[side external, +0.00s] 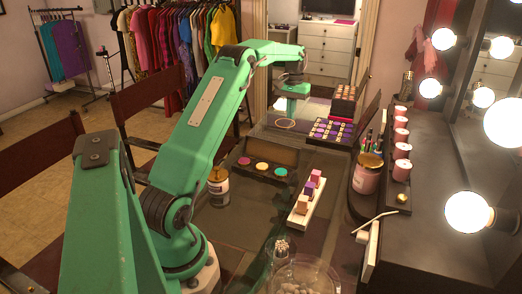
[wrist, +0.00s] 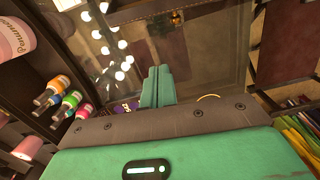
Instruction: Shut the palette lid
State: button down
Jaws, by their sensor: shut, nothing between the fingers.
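A dark palette (side external: 246,160) with pink, yellow and teal pans lies on the table in the side view. A brown panel, seemingly its lid (side external: 272,150), stands raised along its far edge. A second palette (side external: 318,132), with rows of purple and pale pans, lies farther back on the right. A dark panel (side external: 371,113) stands tilted up on its right. My gripper (side external: 292,90) is high at the far end of the table, left of the second palette and apart from both. Its fingers (wrist: 157,88) are together and empty in the wrist view. Purple pans (wrist: 125,107) show partly behind my gripper there.
A white tray (side external: 298,216) of small blocks, a jar (side external: 219,186) and a gold-lidded pink jar (side external: 367,174) stand on the table. A glass bowl (side external: 305,277) is in front.

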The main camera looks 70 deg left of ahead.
aim_at(272, 151)
jog(key=f, duration=0.6)
jog(key=s+d+f, duration=0.1)
jog(key=f, duration=0.2)
jog(key=shift+f, duration=0.25)
jog(key=shift+s+d+r, duration=0.3)
jog(key=shift+s+d, duration=0.15)
jog(key=shift+s, duration=0.1)
jog(key=shift+s+d+r, duration=0.3)
jog(key=shift+s+d, duration=0.15)
jog(key=shift+s, duration=0.1)
